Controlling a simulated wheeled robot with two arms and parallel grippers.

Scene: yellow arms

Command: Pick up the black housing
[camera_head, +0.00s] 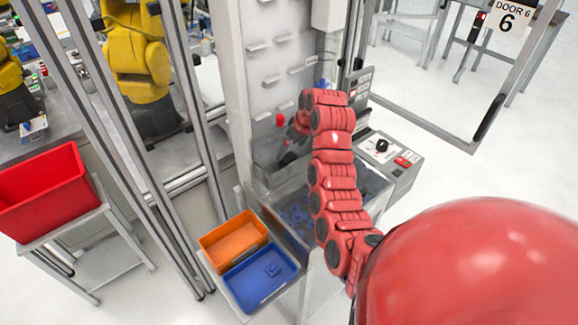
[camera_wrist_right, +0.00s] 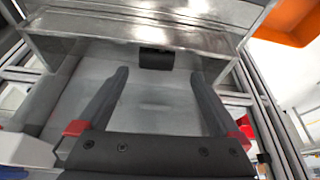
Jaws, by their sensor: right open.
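The black housing (camera_wrist_right: 156,59) shows in the right wrist view as a small dark block at the far end of a grey surface, just under a shiny metal and clear edge. My right gripper (camera_wrist_right: 160,75) is open, with its two dark fingers spread and pointing toward the housing. The housing lies ahead of the gap between the fingertips, apart from both fingers. In the head view my right gripper (camera_head: 288,155) reaches into the machine bay and is partly hidden; I cannot make out the housing there. My left gripper is not in view.
A clear-walled bin (camera_head: 300,211) with blue parts lies below my red arm. An orange tray (camera_head: 233,240) and a blue tray (camera_head: 260,279) stand to its left. A control box (camera_head: 388,160) is on the right. A metal edge (camera_wrist_right: 140,35) overhangs the housing.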

